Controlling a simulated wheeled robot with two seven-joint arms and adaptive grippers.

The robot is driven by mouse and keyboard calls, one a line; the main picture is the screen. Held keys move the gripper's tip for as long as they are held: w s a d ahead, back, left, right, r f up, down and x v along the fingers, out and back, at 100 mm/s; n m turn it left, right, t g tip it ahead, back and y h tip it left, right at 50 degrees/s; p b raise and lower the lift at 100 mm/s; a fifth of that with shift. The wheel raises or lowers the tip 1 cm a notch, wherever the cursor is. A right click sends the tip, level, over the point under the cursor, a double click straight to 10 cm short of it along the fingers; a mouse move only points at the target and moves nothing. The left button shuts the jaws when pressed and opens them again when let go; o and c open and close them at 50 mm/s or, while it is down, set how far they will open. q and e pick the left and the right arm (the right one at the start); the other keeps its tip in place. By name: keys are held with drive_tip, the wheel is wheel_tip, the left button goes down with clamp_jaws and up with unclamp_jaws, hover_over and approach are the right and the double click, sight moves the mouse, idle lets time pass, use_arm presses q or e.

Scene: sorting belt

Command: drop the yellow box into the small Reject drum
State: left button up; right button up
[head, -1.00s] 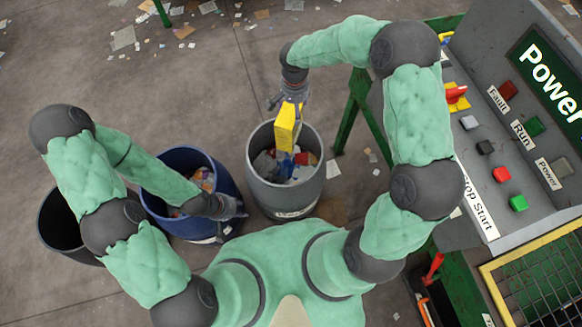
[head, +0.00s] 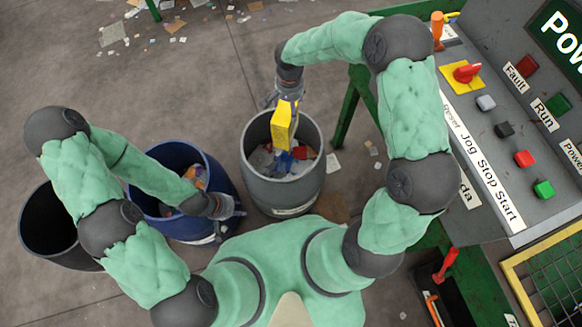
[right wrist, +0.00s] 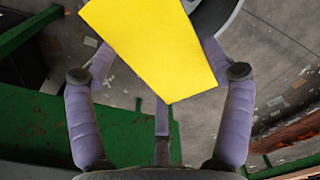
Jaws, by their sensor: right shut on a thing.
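The yellow box (head: 283,126) is in my right gripper (head: 284,102), which is shut on it. The box hangs tilted above the mouth of a grey drum (head: 256,185), near its far side. The drum has a small label on its front, too small to read, and mixed scraps inside. In the right wrist view the yellow box (right wrist: 160,45) sits between the fingers and hides much of what lies beyond. My left gripper (head: 228,207) is over the near right rim of a blue drum; its finger opening is too small to judge.
The blue drum (head: 228,190) holds scraps and stands left of the grey drum. A dark empty drum (head: 45,235) stands further left. A control console (head: 500,120) and green frame (head: 350,105) are to the right. Litter lies on the open floor behind.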

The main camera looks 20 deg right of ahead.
wheel_tip(320, 180, down, 5)
drive_tip(key=b, duration=0.3)
drive_tip(key=shift+f, duration=0.1)
drive_tip(key=o, duration=0.8)
wheel_tip(320, 180, up, 12)
drive_tip(key=shift+r, duration=0.1)
idle(0.7)
